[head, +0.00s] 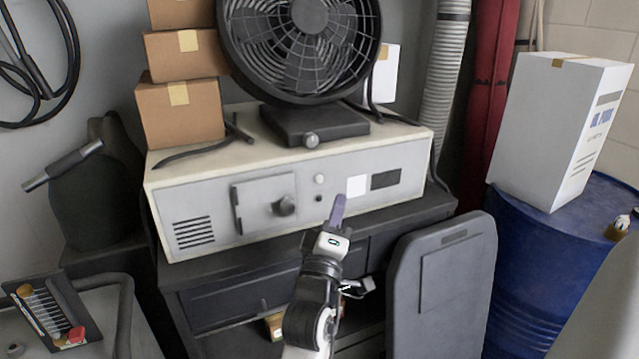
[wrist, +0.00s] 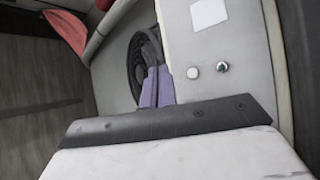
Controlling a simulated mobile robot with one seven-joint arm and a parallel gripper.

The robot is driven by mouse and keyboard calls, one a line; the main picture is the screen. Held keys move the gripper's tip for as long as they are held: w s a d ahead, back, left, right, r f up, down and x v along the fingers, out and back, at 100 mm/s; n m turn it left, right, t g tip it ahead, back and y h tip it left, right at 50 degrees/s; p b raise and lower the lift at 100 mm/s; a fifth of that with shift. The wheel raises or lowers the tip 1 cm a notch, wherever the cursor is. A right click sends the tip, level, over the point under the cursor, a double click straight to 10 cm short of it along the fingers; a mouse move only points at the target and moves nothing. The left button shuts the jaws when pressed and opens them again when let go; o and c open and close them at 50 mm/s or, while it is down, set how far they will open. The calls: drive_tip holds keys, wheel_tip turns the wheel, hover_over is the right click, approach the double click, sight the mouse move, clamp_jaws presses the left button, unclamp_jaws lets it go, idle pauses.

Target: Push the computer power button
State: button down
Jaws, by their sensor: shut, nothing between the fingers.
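The computer (head: 220,198) is a wide beige box on a dark cabinet. Its front has a light round button (head: 319,179) above a smaller metallic knob-like button (head: 319,198); I cannot tell which is the power button. In the wrist view, turned sideways, the light button (wrist: 193,73) and the metallic one (wrist: 222,66) show right of my gripper (wrist: 158,72). My gripper (head: 339,198) has purple fingers, shut and empty. In the head view its tip is in front of the computer's face, just right of the buttons. I see no clear contact.
A black fan (head: 312,35) stands on the computer. Stacked cardboard boxes (head: 180,112) are at its left. A grey panel (head: 445,285) and a blue drum (head: 530,270) with a white box (head: 560,130) are at the right. A hinged plate with a knob (head: 265,203) is left of the buttons.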

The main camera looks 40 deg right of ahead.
drive_tip(key=shift+w+d+b, duration=0.25)
drive_tip(key=shift+w+b, duration=0.05)
drive_tip(key=shift+w, duration=0.75)
drive_tip(key=shift+w+d+b, duration=0.25)
drive_tip(key=shift+w+b, duration=0.05)
drive_tip(key=shift+w, duration=0.7)
drive_tip(key=shift+w+d+b, duration=0.25)
drive_tip(key=shift+w+b, duration=0.05)
drive_tip(key=shift+w, duration=0.75)
drive_tip(key=shift+w+d, duration=0.1)
drive_tip(key=shift+w, duration=0.3)
drive_tip(key=shift+w+d, duration=0.1)
drive_tip(key=shift+w, duration=0.25)
drive_tip(key=shift+s, duration=0.1)
idle(0.3)
drive_tip(key=shift+s+a+p, duration=0.2)
drive_tip(key=shift+s+p, duration=0.1)
drive_tip(key=shift+s, duration=0.35)
drive_tip(key=shift+s+a+p, duration=0.2)
drive_tip(key=shift+s+p, duration=0.15)
drive_tip(key=shift+s, duration=0.45)
drive_tip(key=shift+s+a+p, duration=0.2)
drive_tip(key=shift+s+p, duration=0.2)
drive_tip(key=shift+s, duration=0.45)
drive_tip(key=shift+s+a+p, duration=0.2)
drive_tip(key=shift+s+p, duration=0.15)
drive_tip(key=shift+s, duration=0.45)
drive_tip(key=c, duration=2.1)
unclamp_jaws()
drive_tip(key=shift+c, duration=0.2)
